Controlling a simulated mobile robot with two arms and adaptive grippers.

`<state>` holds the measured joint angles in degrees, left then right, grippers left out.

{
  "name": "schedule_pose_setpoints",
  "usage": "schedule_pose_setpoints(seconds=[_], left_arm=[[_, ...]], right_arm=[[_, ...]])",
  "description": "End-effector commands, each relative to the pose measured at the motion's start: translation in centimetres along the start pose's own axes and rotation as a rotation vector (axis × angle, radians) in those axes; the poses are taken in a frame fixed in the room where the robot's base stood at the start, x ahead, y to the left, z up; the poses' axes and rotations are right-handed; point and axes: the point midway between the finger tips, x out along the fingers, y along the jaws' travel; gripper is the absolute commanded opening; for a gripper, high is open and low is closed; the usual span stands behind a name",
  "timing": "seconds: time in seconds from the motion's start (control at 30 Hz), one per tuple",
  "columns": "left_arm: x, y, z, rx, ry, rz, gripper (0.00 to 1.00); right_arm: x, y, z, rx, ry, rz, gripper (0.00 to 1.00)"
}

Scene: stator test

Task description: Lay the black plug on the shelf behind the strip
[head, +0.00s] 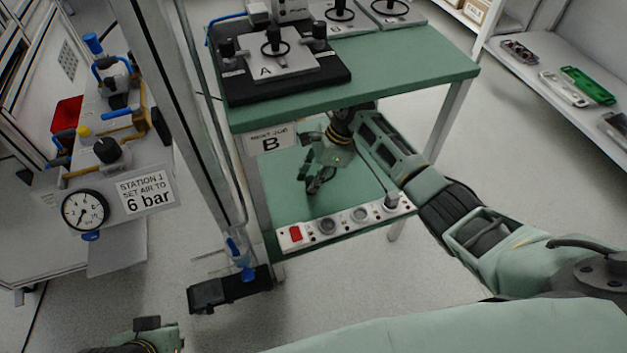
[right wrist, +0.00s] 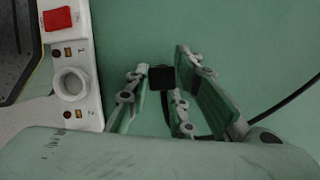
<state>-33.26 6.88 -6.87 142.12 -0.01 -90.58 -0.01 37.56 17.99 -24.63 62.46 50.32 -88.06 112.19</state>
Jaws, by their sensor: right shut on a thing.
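The black plug (right wrist: 160,77) sits between the fingertips of my right gripper (right wrist: 158,85), which is shut on it, over the green shelf. In the head view my right gripper (head: 316,184) is above the lower shelf (head: 285,180), behind the strip; the plug is hard to tell from the dark fingers there. The white strip (head: 343,222) runs along the shelf's front edge, with a red switch and round sockets; part of it shows in the right wrist view (right wrist: 72,60). Of my left arm only a piece shows at the bottom left; its fingers are out of frame.
The green table top (head: 420,55) covers the back of the shelf and bears a black fixture (head: 285,80). A frame post stands left of the shelf. A black cable (right wrist: 285,98) runs right of the gripper.

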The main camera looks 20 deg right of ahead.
Motion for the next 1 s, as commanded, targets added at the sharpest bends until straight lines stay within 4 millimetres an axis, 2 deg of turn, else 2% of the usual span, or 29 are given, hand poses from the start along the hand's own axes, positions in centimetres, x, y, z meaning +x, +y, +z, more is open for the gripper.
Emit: schedule_pose_setpoints(seconds=[0.2, 0.23, 0.43, 0.77, 0.87, 1.0], left_arm=[[-0.2, 0.0, -0.1, 0.0, 0.001, 0.0, 0.0], [-0.2, 0.0, -0.1, 0.0, 0.001, 0.0, 0.0], [-0.2, 0.0, -0.1, 0.0, 0.001, 0.0, 0.0], [-0.1, 0.0, -0.1, 0.0, 0.001, 0.0, 0.0], [-0.5, 0.0, -0.2, 0.0, 0.0, 0.0, 0.0], [-1.6, -0.1, -0.5, 0.0, 0.0, 0.0, 0.0]], right_arm=[[0.1, 0.0, 0.0, 0.001, -0.001, 0.001, 0.0], [0.1, 0.0, 0.0, 0.001, -0.001, 0.001, 0.24], [0.1, 0.0, 0.0, 0.0, 0.0, 0.001, 0.4], [0.0, 0.0, 0.0, -0.001, 0.0, 0.0, 0.4], [-1.1, 0.0, 0.1, 0.0, 0.0, 0.0, 0.4], [-3.9, 0.0, 0.3, -0.001, -0.002, -0.002, 0.4]])
